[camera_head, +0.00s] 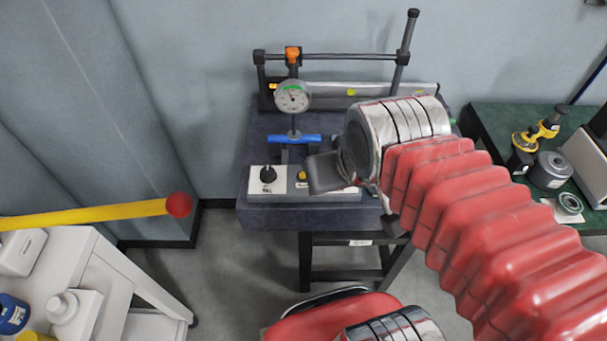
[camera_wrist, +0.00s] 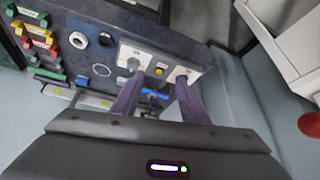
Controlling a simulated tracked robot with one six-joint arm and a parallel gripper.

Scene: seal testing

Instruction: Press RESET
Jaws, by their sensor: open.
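A control panel sits along the front edge of the dark test bench (camera_head: 262,215). It has a white plate with a black knob (camera_head: 268,174), a yellow button (camera_head: 302,175) and a second white plate, mostly hidden behind my gripper (camera_head: 322,173) in the head view. The wrist view shows the yellow button (camera_wrist: 159,71) between the knob plate (camera_wrist: 136,53) and the second plate (camera_wrist: 184,74). No label reading RESET is legible. My gripper (camera_wrist: 161,82) is open and empty, its two fingers apart and pointing toward the panel. Contact with the panel cannot be told.
A dial gauge (camera_head: 293,96) stands above a blue bar (camera_head: 294,138) behind the panel. A yellow rod with a red ball (camera_head: 179,205) reaches in from the left over a white cart (camera_head: 100,262). A green table (camera_head: 500,118) with equipment stands at right.

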